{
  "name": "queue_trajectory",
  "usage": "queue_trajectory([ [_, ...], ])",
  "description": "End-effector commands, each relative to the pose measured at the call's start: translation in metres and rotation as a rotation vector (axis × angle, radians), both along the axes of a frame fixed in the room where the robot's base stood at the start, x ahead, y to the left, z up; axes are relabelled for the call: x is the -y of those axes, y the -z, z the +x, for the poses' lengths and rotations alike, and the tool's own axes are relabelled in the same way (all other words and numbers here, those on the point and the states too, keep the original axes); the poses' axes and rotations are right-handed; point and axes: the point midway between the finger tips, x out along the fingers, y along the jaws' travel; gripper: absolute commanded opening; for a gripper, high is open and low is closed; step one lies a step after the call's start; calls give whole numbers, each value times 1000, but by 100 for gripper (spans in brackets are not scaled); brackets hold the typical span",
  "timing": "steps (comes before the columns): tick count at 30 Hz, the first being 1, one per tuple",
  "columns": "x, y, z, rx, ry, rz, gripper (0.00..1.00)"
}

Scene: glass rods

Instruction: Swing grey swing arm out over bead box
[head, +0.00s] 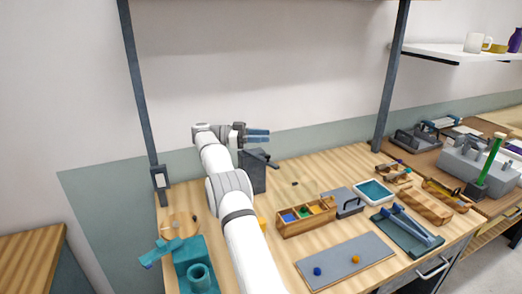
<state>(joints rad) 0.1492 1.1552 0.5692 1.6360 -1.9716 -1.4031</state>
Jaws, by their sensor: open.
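The bead box (307,227) is a wooden tray with compartments that hold blue, green and orange pieces, near the middle of the bench. A dark grey post (252,174) stands behind it to the left. A short dark piece (272,164) sticks out from the post's top to the right and looks like the grey swing arm; its far parts are hard to make out. My gripper (268,136) is open and empty, with blue fingers pointing right. In the picture it is just above the post's top; I cannot tell whether it touches.
A grey handled block (344,201) and a teal-lined tray (374,192) are right of the box. A teal stand (193,262) is at the front left. Uprights frame the bench's back.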

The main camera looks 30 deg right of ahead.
Motion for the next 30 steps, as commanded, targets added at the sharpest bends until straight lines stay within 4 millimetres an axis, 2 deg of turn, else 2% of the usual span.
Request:
queue_trajectory([
  [5, 0, -16, 0, 1, 1, 0, 41],
  [13, -1, -18, 0, -1, -1, 1, 41],
  [16, -1, -20, 1, 3, -9, -5, 33],
  [19, 2, -37, 7, 19, -69, -41, 25],
  [23, 7, -88, 28, 70, -269, -147, 14],
  [25, 5, -124, 43, 102, -431, -213, 9],
  [28, -9, -174, 65, 139, -692, -286, 0],
  [30, -27, -202, 77, 157, -879, -313, 0],
])
